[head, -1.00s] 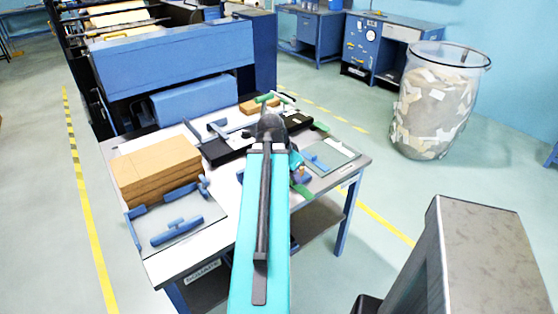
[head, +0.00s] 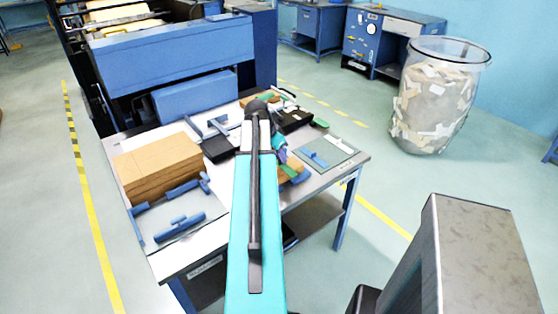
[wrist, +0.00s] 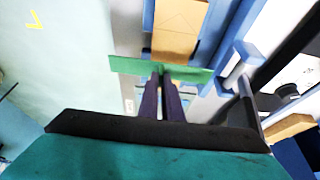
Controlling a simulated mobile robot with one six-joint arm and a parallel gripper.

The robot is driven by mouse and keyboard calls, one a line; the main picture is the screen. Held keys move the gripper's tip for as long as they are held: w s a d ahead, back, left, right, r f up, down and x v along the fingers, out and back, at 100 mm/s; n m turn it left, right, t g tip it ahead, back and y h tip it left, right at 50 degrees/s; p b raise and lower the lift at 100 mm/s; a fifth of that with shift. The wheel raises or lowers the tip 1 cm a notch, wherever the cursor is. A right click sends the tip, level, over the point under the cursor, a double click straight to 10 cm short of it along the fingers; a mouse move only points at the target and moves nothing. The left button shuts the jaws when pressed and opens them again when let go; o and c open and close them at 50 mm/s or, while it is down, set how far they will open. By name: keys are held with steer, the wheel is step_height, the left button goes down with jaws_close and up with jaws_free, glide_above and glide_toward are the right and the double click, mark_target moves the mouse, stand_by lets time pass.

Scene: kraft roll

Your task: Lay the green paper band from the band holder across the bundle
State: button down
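The green paper band (wrist: 125,66) lies crosswise at the tips of my gripper (wrist: 163,72) in the wrist view. The two dark fingers are close together and look shut on its middle. A tan kraft bundle (wrist: 180,28) lies just beyond the band, between blue guides; I cannot tell whether they touch. In the head view a small tan bundle (head: 292,168) shows right of my arm, with a bit of green (head: 302,177) beside it. My arm hides most of my gripper there. A black holder (head: 293,121) with green at its edge, perhaps the band holder, stands at the back right of the table.
A large kraft stack (head: 158,165) stands on the table's left, behind a grey plate with blue clamps (head: 180,228). Another grey plate with blue parts (head: 335,152) lies at the right edge. A blue machine (head: 175,60) borders the back. A scrap bin (head: 435,95) stands off to the right.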

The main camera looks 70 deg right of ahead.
steer(key=shift+w+d+f, duration=0.1)
steer(key=shift+w+d, duration=0.45)
steer(key=shift+f, duration=0.15)
steer(key=shift+f+p, duration=0.85)
steer(key=shift+f, duration=0.75)
steer(key=shift+f, duration=0.15)
steer(key=c, duration=1.9)
jaws_free()
steer(key=shift+c, duration=0.2)
steer(key=shift+r, duration=0.25)
steer(key=b+v, duration=0.2)
steer(key=v, duration=0.9)
steer(key=shift+a+r+b, duration=0.25)
steer(key=shift+r+b, duration=0.05)
steer(key=shift+r, duration=0.05)
